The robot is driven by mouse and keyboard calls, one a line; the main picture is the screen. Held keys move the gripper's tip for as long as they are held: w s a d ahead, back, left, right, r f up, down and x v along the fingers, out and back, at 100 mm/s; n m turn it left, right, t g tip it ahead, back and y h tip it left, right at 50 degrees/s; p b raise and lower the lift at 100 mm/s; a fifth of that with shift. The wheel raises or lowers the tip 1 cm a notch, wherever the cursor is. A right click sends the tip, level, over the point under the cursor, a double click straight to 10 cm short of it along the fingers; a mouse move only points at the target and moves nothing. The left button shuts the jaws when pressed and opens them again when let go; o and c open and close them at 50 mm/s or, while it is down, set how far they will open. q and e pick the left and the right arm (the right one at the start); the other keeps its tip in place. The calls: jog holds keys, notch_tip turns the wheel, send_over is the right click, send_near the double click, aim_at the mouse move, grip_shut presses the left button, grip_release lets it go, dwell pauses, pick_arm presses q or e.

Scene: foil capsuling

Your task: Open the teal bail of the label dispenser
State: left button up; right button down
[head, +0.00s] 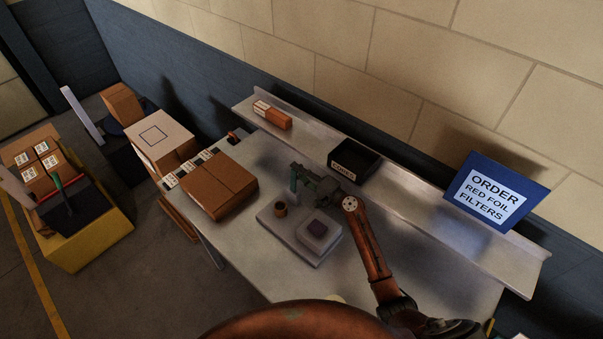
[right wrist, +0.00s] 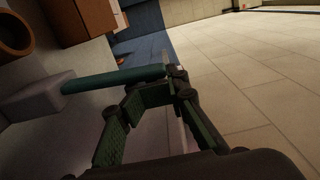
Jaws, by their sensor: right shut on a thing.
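In the right wrist view the bail (right wrist: 112,79) runs from a grey block to my fingertips. My right gripper (head: 301,178) reaches in from the right and is shut on the bail's free end. The fingers partly hide that end. My left gripper is not in view.
A black labelled bin (head: 355,160) and a small orange-white box (head: 272,115) stand on the back shelf. A large brown carton (head: 219,187) lies left of the dispenser. A blue order sign (head: 495,193) stands at right. Bare bench lies in front of the dispenser.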

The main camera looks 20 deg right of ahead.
jog(key=c, duration=2.3)
grip_release()
jog(key=shift+s+a+f, duration=0.15)
jog(key=shift+s+f, duration=0.05)
jog(key=shift+f, duration=0.5)
jog(key=shift+o, duration=0.9)
jog(key=shift+w, duration=0.1)
jog(key=o, duration=0.3)
jog(key=shift+w, duration=0.15)
jog(key=shift+o, duration=0.4)
jog(key=shift+r, duration=0.2)
jog(key=shift+d, duration=0.2)
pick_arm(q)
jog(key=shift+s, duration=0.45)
pick_arm(e)
jog(key=v, duration=1.2)
jog(key=shift+a, duration=0.1)
